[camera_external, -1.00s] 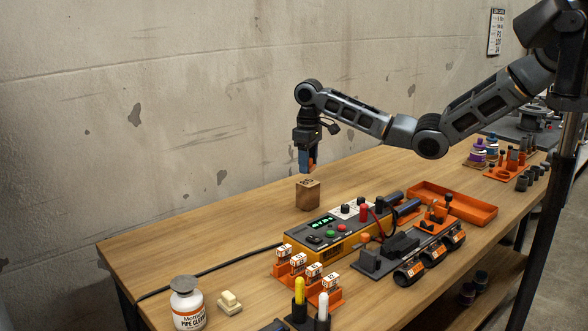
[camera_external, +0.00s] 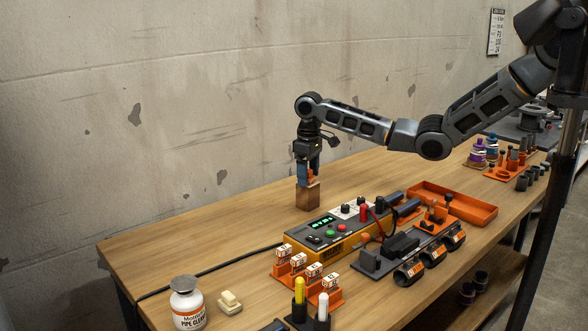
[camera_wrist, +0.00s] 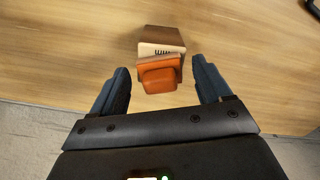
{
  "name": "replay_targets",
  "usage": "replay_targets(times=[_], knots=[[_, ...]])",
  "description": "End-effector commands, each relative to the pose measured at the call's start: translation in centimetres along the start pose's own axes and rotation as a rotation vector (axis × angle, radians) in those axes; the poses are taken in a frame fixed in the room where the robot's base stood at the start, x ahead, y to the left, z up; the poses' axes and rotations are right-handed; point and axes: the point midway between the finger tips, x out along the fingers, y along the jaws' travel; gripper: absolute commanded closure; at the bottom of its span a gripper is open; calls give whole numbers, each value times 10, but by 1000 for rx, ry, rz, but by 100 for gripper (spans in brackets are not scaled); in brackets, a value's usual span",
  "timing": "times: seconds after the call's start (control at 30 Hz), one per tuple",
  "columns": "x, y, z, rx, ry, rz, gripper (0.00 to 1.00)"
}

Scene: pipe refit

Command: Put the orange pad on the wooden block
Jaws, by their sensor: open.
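The orange pad (camera_wrist: 158,74) lies between my finger tips in the wrist view, at the near edge of the block's top. It seems to rest on the block; the exact contact is hidden. My gripper (camera_external: 308,180) points down just over the block. Its blue fingers are spread apart, with a gap on both sides of the pad.
A yellow and grey meter box (camera_external: 335,236) stands in front and right of the block. A black cable (camera_external: 210,270) runs left from it. An orange tray (camera_external: 460,208) lies further right. The bench top left of the block is clear.

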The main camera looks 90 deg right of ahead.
Motion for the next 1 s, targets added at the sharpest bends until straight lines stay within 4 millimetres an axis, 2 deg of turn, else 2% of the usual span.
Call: replay_targets(times=[0.2,0.33,0.47,0.67,0.7,1.0], knots=[[-2,0,0,0,1,0,22],[-13,0,-1,0,4,0,22],[-35,0,-1,-1,5,0,22],[-79,0,-1,-1,5,0,22],[-92,1,0,1,1,1,22],[-121,0,0,0,1,1,22]])
